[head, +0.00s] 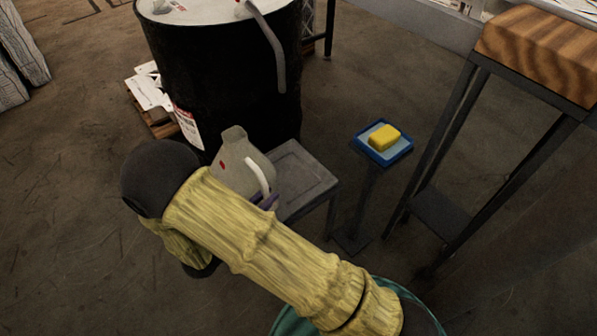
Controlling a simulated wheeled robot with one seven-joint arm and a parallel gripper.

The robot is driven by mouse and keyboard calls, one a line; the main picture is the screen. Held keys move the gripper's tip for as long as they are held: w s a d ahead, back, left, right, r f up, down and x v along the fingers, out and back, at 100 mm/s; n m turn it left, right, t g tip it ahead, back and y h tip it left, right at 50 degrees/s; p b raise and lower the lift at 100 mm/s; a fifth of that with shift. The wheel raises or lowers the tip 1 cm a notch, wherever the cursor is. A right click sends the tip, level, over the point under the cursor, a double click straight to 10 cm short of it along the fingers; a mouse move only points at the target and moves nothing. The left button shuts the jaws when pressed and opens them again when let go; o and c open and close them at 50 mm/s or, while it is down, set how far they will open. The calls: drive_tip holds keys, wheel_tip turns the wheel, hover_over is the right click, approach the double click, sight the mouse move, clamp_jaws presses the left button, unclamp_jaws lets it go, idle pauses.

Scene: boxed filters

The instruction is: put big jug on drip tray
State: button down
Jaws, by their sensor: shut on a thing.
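The big jug (235,164) is grey with a small red mark and a pale handle on its right side. It looks roughly upright, in front of the black drum. My gripper (268,203) is mostly hidden behind my yellow-sleeved arm; only a small purple part shows by the lower handle, and it is shut on the jug. The drip tray (308,184) appears to be the grey square top with a raised rim on a low stand, just right of the jug. The jug overlaps its left edge in the picture; its base is hidden, so I cannot tell whether they touch.
A black drum (225,75) with a hose on top stands close behind. A blue tray (401,154) holding a yellow sponge (384,137) is on a thin post to the right. A wooden-topped metal table (540,50) stands farther right.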

drive_tip(key=b+x, duration=0.2)
drive_tip(key=x, duration=1.3)
drive_tip(key=shift+b, duration=0.3)
drive_tip(key=f, duration=0.1)
drive_tip(key=f+b, duration=0.1)
drive_tip(key=w+d+f+b, duration=0.1)
drive_tip(key=shift+f, duration=0.45)
drive_tip(key=c, duration=1.4)
unclamp_jaws()
drive_tip(key=shift+r, duration=0.1)
